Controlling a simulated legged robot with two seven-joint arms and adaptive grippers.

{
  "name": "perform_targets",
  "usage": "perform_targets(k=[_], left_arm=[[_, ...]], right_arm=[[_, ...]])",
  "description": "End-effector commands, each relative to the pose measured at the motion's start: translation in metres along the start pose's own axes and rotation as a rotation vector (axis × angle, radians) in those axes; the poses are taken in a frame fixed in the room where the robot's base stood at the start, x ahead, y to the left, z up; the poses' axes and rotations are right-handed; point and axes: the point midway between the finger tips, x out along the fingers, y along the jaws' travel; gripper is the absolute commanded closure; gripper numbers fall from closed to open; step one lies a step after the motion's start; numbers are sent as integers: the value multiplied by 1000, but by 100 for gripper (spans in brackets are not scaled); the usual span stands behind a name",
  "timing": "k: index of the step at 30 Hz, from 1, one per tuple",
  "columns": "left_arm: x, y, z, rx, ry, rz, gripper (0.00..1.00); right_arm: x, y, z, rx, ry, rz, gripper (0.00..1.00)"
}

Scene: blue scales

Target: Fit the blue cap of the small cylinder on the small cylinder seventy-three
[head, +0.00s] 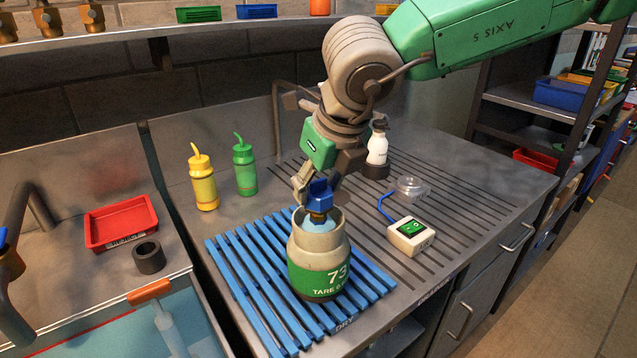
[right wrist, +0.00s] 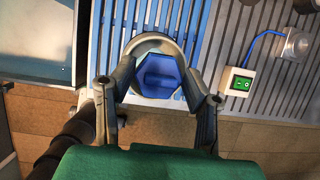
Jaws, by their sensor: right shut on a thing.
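The small cylinder seventy-three (head: 318,258) stands upright on a blue slatted rack (head: 232,262). It is beige with a green band reading 73 and has a raised collar around its top. My right gripper (head: 317,192) points down over the collar and is shut on the blue cap (head: 320,190). My left gripper is not in view.
A yellow bottle (head: 203,185) and a green bottle (head: 245,168) stand behind the rack. A small scale box with a green switch (head: 410,235) and a clear dish (head: 411,187) lie right. A white bottle (head: 377,150) is behind. A red tray (head: 120,222) and dark ring (head: 149,258) are left.

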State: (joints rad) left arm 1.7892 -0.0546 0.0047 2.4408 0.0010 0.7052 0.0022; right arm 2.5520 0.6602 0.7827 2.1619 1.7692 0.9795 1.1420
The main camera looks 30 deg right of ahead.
Motion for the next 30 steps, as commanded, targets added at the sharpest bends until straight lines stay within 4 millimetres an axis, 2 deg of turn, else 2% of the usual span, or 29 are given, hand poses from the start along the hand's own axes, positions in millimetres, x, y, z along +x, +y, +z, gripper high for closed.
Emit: perform_targets(k=[6,30], left_arm=[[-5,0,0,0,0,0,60],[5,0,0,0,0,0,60]], right_arm=[[0,0,0,-1,0,0,74],[17,0,-7,0,1,-1,74]])
